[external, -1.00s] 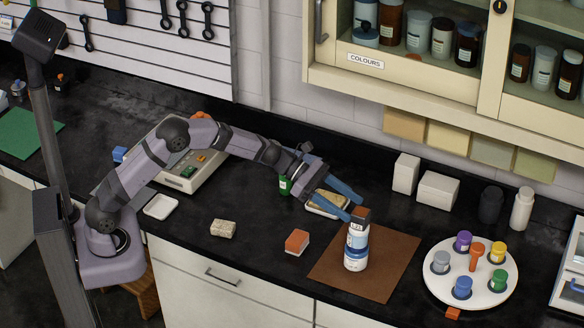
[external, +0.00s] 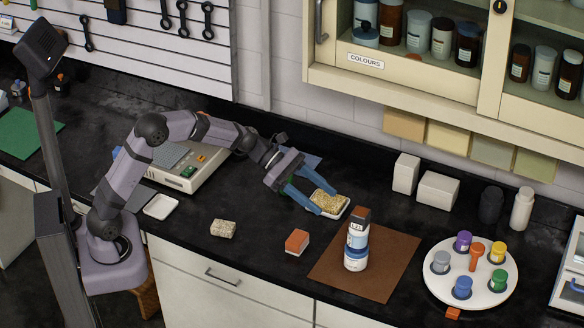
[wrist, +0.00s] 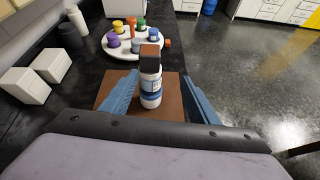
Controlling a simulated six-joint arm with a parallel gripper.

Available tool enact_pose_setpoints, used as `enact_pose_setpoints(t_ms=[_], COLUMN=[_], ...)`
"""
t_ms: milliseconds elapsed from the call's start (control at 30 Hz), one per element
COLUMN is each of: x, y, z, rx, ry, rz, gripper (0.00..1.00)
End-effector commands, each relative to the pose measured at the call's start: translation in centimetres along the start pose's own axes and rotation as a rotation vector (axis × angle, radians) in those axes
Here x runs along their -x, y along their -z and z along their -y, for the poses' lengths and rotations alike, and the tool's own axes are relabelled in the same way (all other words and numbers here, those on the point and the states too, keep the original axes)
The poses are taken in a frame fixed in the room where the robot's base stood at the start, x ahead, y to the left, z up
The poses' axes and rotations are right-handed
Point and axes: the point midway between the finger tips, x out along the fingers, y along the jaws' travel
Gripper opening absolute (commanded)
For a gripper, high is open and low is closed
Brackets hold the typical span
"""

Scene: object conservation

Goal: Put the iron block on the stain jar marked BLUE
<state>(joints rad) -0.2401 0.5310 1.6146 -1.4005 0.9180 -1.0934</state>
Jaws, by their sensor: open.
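The iron block (external: 362,216), dark with a brown side, sits on top of a white jar (external: 355,262) with a blue band on the brown mat. The block (wrist: 150,56) also shows on the jar (wrist: 150,84) in the wrist view. The stack looks upright. The jar's lettering is too small to read. My gripper (external: 333,210) is open and empty, to the left of the stack and apart from it. In the wrist view its blue fingers (wrist: 160,100) spread to either side of the jar, which stands ahead of them.
The brown mat (external: 328,270) is otherwise bare. An orange-topped block (external: 297,242) and a speckled block (external: 223,229) lie left. A round white stand (external: 437,287) holds several coloured pots on the right.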

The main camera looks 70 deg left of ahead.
Motion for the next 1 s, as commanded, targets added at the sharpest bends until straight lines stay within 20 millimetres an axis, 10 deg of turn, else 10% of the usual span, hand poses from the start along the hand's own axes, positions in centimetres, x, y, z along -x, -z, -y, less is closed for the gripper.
enact_pose_setpoints(t_ms=[267, 500, 733, 1000], x=[3.3, 11.4, 17.8, 20.0], y=[7.9, 17.2, 22.8, 24.5], z=[11.7, 21.2, 24.9, 25.7], rx=[-0.6, -1.321, -1.799, -1.965], ry=[0.277, 0.732, 1.113, 1.263], rz=[-0.312, -0.504, -0.513, -0.488], gripper=[0.55, 0.55, 0.55, 0.55])
